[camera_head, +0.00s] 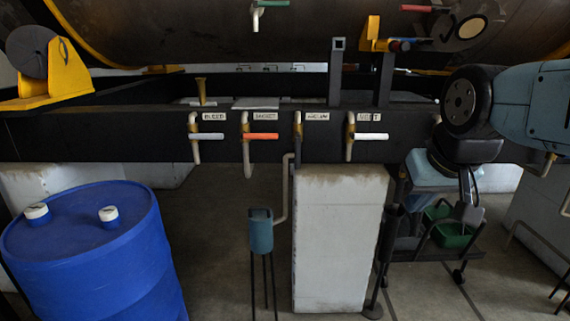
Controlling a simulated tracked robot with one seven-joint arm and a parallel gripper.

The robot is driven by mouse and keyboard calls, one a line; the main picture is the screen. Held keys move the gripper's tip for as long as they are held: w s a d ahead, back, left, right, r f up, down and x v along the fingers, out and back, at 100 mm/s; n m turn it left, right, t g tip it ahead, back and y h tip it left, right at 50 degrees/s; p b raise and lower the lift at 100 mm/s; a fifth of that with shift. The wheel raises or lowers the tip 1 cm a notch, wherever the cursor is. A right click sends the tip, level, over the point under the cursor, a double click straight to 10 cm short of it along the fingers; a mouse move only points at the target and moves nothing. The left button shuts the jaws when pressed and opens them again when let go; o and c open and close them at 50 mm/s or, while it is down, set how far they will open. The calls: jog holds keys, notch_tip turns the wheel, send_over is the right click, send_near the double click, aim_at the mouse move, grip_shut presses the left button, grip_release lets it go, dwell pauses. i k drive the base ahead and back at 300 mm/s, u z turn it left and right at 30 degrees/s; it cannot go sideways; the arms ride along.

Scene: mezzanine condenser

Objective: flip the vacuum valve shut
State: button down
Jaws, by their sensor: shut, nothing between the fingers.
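A row of labelled valves sits on the dark beam. The vacuum valve (297,127) is third from left, by a label that seems to read VACUUM. Its dark handle (297,153) appears to hang straight down along the pipe, though it is hard to make out against the beam. A thin pipe runs from below it to a blue-grey cup on a stand (261,232). My gripper (468,212) is at the right, pointing down, shut and empty, well to the right of the valve and lower than it.
A blue drum (95,255) stands at left, a concrete pillar (335,240) below the beam. A cart with green bins (455,235) is near my gripper.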

aim_at(297, 156)
jog(key=z, duration=0.1)
jog(key=i, duration=0.95)
jog(key=u, duration=0.1)
